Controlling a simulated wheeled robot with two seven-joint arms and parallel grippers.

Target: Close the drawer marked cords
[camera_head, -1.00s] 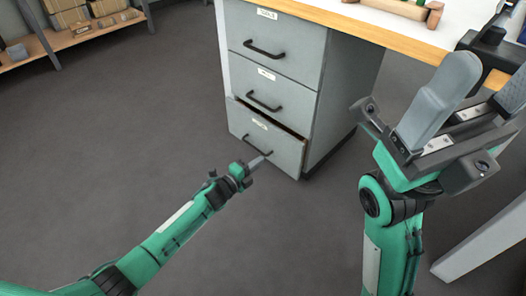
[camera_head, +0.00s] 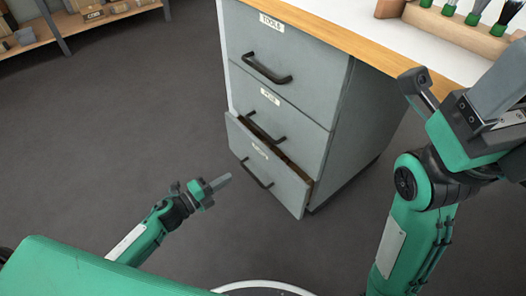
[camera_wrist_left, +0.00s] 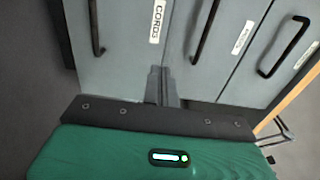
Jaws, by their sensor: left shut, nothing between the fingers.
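The cords drawer (camera_head: 283,188) is the bottom one of the grey cabinet and stands partly open, with a dark gap along its top edge. Its black handle (camera_head: 256,174) is on the front. The label (camera_wrist_left: 157,22) reads CORDS in the left wrist view. My left gripper (camera_head: 224,181) is shut and empty, just left of the drawer front, its tip pointing at it. Its fingers (camera_wrist_left: 161,84) show in the left wrist view before the drawer front; contact cannot be told. My right gripper (camera_head: 500,85) is at the right edge, partly cut off, high and away from the drawer.
Two drawers above, one marked TOOLS (camera_head: 295,62), are shut. A worktop (camera_head: 345,30) with a wooden brush rack (camera_head: 468,37) is over the cabinet. A shelf (camera_head: 110,18) with boxes stands at the back left. The floor (camera_head: 130,110) left of the cabinet is clear.

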